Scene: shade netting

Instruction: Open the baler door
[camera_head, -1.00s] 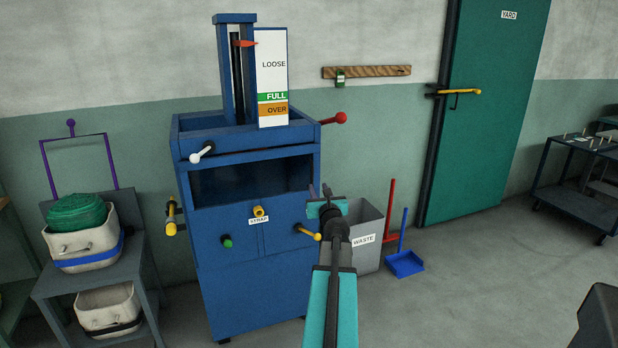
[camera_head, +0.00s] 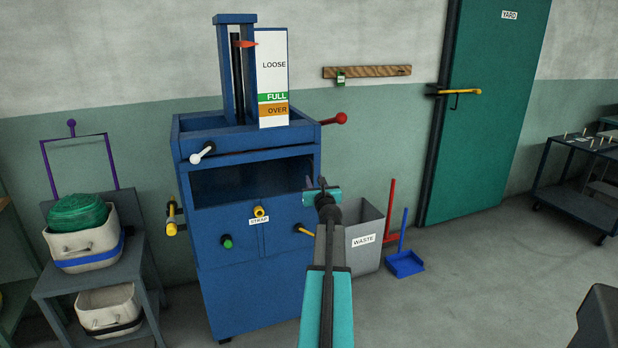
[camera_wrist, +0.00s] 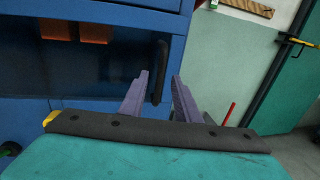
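The blue baler (camera_head: 245,295) stands against the wall with a dark, wide opening (camera_head: 235,187) in its upper front. Below the opening are front panels with a yellow-ended handle (camera_head: 304,230) at the right, partly hidden by my arm. A yellow knob (camera_head: 259,212) sits above the STRAP label, and a green knob (camera_head: 226,241) is at lower left. My gripper (camera_head: 316,184) is in front of the baler's right edge, above the handle. In the wrist view its two purple fingers (camera_wrist: 160,82) are apart and empty, near a black upright bar (camera_wrist: 158,72) at the baler's edge.
A grey waste bin (camera_head: 364,238), a red-handled tool (camera_head: 390,210) and a blue dustpan (camera_head: 405,262) stand right of the baler. A green YARD door (camera_head: 490,130) is at right.

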